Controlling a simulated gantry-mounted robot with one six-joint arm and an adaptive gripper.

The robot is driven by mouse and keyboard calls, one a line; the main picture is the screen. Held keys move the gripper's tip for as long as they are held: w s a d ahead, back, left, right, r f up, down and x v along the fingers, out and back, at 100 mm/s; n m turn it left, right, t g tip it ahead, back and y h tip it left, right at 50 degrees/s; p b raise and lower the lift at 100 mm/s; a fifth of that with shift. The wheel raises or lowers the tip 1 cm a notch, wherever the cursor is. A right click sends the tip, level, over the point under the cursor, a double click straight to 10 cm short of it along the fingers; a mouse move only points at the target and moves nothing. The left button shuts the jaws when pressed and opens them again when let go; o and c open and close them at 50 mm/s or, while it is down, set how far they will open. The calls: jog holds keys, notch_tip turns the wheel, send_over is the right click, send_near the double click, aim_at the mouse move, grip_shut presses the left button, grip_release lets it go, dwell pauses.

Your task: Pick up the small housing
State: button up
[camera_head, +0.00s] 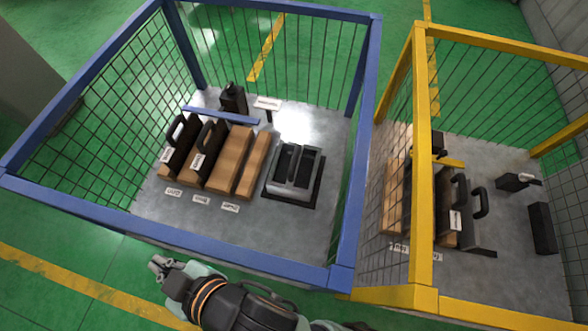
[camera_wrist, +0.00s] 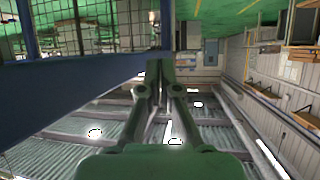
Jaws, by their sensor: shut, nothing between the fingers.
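Two black handled parts stand in wooden holders inside the blue-framed cage in the head view: a left one (camera_head: 178,142) and a right one (camera_head: 207,146). More dark handled parts (camera_head: 460,200) stand in the yellow-framed cage. The labels are too small to read, so I cannot tell which part is the small housing. My gripper (camera_head: 155,264) is shut and empty, outside the blue cage's front edge at the lower left. In the wrist view its closed fingers (camera_wrist: 161,72) point past a blue frame bar; no housing shows there.
The blue cage's rails (camera_head: 200,250) and mesh sides surround its grey table. Wooden blocks (camera_head: 231,160), a grey metal fixture (camera_head: 292,170) and a dark upright device (camera_head: 233,98) stand on it. The yellow frame (camera_head: 423,180) is close at right. Table space is free at the front.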

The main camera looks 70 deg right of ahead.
jog(key=o, duration=1)
jog(key=shift+a+f, duration=0.1)
jog(key=shift+c, duration=0.2)
